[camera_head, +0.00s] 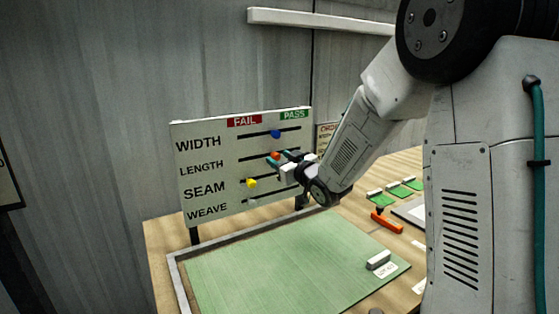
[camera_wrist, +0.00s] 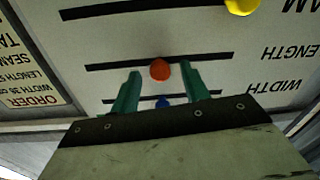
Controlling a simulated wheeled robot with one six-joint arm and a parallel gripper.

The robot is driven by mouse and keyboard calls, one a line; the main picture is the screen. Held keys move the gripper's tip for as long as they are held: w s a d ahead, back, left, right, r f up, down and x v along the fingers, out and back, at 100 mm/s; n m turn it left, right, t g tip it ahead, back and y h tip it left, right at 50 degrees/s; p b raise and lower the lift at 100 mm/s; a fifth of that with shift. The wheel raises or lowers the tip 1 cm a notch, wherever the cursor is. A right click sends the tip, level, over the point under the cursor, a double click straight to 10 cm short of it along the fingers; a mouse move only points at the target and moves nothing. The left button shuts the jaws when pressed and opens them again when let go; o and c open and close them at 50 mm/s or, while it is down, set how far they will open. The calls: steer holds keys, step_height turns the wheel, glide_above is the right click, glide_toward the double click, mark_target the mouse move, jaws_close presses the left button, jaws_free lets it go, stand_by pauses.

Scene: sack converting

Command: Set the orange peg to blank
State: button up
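The orange peg (camera_head: 276,154) is on the LENGTH slot of the white board (camera_head: 222,192), near the middle of the slot between the FAIL and PASS sides. It also shows in the wrist view (camera_wrist: 160,69), where the board appears upside down. My gripper (camera_head: 281,158) is at the board with its two teal fingers apart. In the wrist view my gripper (camera_wrist: 161,70) has one fingertip on each side of the orange peg, with a visible gap on both sides. I cannot tell how far the tips are from the board. No "blank" label is readable.
The blue peg (camera_head: 276,134) is on the WIDTH slot above, near its middle. The yellow peg (camera_head: 251,183) is on the SEAM slot below, toward FAIL. A green mat (camera_head: 280,265) lies before the board. An orange-red tool (camera_head: 386,222) and green pieces lie at right.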

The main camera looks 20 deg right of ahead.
steer(key=v, duration=0.7)
steer(key=shift+s, duration=0.4)
steer(key=s+d+f+m+g+h, duration=0.4)
steer(key=s+d+f+g+h, duration=0.15)
steer(key=s+f+g, duration=0.45)
steer(key=s+a+r+g, duration=0.2)
steer(key=s+a, duration=0.1)
steer(key=s, duration=0.6)
steer(key=s+a+r+g+y, duration=0.1)
steer(key=s+a+r+g, duration=0.1)
steer(key=s, duration=0.7)
steer(key=s+a+r+g, duration=0.2)
steer(key=s+a+r, duration=0.2)
steer(key=s, duration=0.5)
steer(key=shift+a+r+y, duration=0.25)
steer(key=shift+a+y, duration=0.1)
steer(key=shift+a, duration=0.5)
